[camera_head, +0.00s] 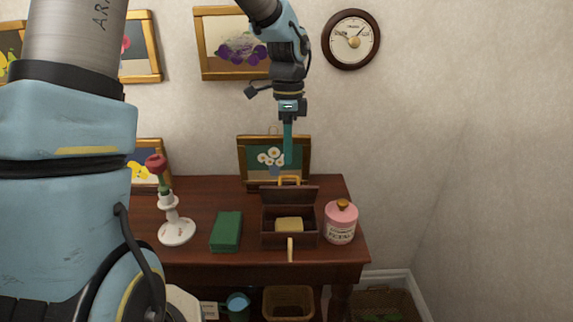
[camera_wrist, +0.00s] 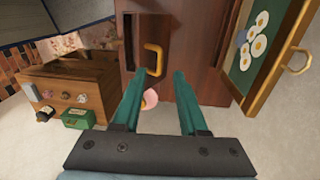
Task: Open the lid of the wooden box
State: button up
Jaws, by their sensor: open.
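The wooden box (camera_head: 266,238) stands on the dark wooden table. Its lid (camera_head: 300,194) stands up at the back, and the inside shows a pale yellow block (camera_head: 289,224). A yellow handle (camera_head: 289,180) shows at the lid's top edge; a yellow handle (camera_wrist: 153,60) also shows in the wrist view, beyond and between my fingertips. My gripper (camera_head: 288,160) hangs above the lid, pointing down. In the wrist view my gripper (camera_wrist: 159,73) has its two green fingers apart with nothing held. I cannot tell the exact gap to the handle.
A pink jar (camera_head: 341,222) stands right of the box. A green block (camera_head: 226,231) and a white candle holder (camera_head: 177,232) stand to its left. A framed daisy picture (camera_head: 247,165) leans behind the lid, close to my gripper. The table (camera_head: 205,189) is bare at its back left.

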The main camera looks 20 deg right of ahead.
aim_at(289, 189)
jog(key=f, duration=0.5)
jog(key=shift+s+p, duration=0.25)
jog(key=shift+p, duration=0.1)
grip_shut()
jog(key=shift+r, duration=0.1)
dwell(1.0)
